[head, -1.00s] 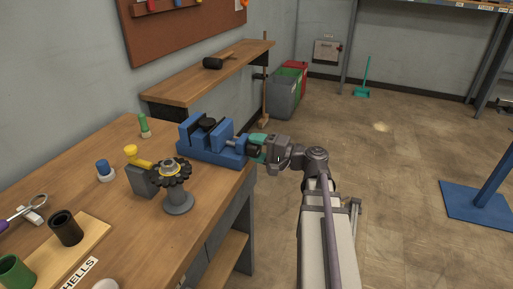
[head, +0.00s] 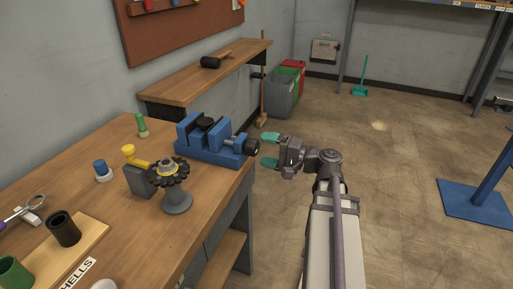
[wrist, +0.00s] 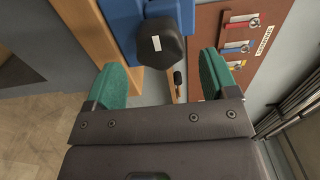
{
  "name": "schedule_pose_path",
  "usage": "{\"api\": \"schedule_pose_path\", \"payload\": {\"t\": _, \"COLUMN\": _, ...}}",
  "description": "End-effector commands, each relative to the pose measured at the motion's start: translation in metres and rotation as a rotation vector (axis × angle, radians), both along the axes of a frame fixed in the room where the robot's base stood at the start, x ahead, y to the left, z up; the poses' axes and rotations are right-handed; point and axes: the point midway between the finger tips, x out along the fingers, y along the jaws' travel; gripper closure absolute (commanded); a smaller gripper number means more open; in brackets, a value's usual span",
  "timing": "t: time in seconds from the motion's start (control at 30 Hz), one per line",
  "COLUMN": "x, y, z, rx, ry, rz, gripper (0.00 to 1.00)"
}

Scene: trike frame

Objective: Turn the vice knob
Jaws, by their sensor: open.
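The blue vice (head: 208,142) sits on the right edge of the wooden bench. Its black knob (head: 251,147) faces right, toward my gripper. In the wrist view the dark faceted knob (wrist: 160,43) bears a small white mark and lies just beyond the fingertips. My gripper (head: 270,150) is open with green fingertips, to the right of the knob and apart from it. In the wrist view the open, empty fingers of my gripper (wrist: 160,75) stand to either side of the knob's line. A black round part is between the vice jaws.
A gear on a grey stand (head: 176,200), a yellow-handled part (head: 130,152), and blue and green pegs stand on the bench (head: 215,205). A wooden shelf (head: 220,65) with a mallet is behind. Open floor lies to the right.

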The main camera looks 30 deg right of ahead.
Motion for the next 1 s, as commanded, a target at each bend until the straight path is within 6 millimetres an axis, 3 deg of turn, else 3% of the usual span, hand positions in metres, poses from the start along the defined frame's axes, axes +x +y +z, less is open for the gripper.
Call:
{"api": "schedule_pose_path", "payload": {"t": 0.13, "x": -0.029, "y": -0.024, "z": 0.000, "rx": 0.000, "ry": 0.000, "rz": -0.004, "gripper": 0.21}}
{"api": "schedule_pose_path", "payload": {"t": 0.3, "x": -0.049, "y": -0.040, "z": 0.000, "rx": 0.000, "ry": 0.000, "rz": -0.001, "gripper": 0.21}}
{"api": "schedule_pose_path", "payload": {"t": 1.0, "x": -0.051, "y": -0.042, "z": 0.000, "rx": 0.000, "ry": 0.000, "rz": 0.000, "gripper": 0.21}}
